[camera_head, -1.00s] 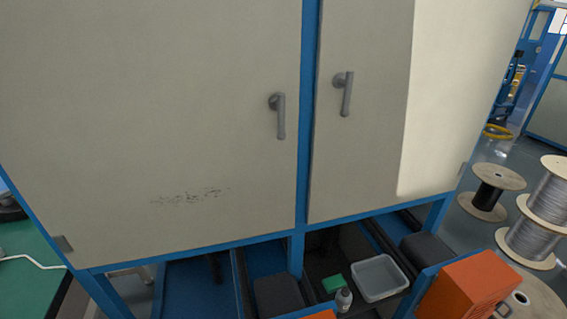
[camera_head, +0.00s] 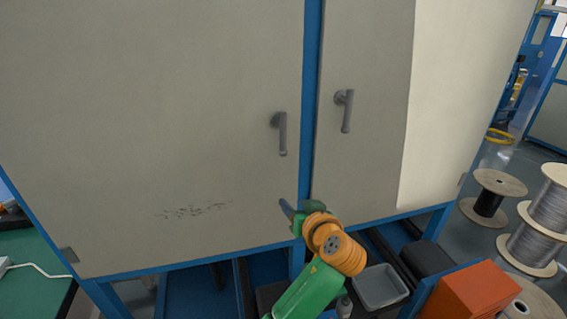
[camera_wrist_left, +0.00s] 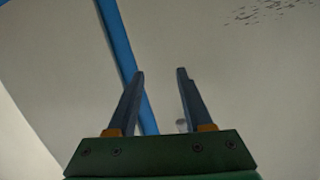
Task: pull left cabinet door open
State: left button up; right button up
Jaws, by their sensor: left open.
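The left cabinet door (camera_head: 150,110) is a large beige panel in a blue frame and looks closed. Its grey lever handle (camera_head: 281,134) hangs down near the door's right edge. My left gripper (camera_head: 286,207) is below that handle, in front of the lower right corner of the door, apart from the handle. In the left wrist view its two fingers (camera_wrist_left: 162,75) are spread with nothing between them. A small grey piece, perhaps a handle, shows low beside the right finger there. My right gripper is not in view.
The right cabinet door (camera_head: 365,140) has its own grey handle (camera_head: 345,111) close by. Cable spools (camera_head: 490,199) stand on the floor at right. A green table (camera_head: 35,270) is at left.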

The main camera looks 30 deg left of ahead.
aim_at(285, 134)
pick_arm(q)
jog(key=a+r+n+y, duration=0.1)
jog(key=r, duration=0.4)
jog(key=w+r+n+y+p, duration=0.1)
jog(key=r+n+y, duration=0.1)
jog(key=r, duration=0.3)
jog(key=w+a+r+n+y+p, duration=0.1)
jog(key=r, duration=0.4)
jog(key=shift+w+a+r+y, duration=0.2)
jog(key=shift+a+y, duration=0.1)
jog(key=shift+y, duration=0.1)
jog(key=x, duration=0.1)
jog(key=p+x, duration=0.1)
jog(key=x, duration=0.1)
jog(key=p+x, duration=0.1)
jog(key=shift+w+a+f, duration=0.1)
jog(key=shift+a+f, duration=0.05)
jog(key=shift+f, duration=0.15)
jog(key=shift+w+a+f, duration=0.1)
jog(key=shift+a+f, duration=0.05)
grip_shut()
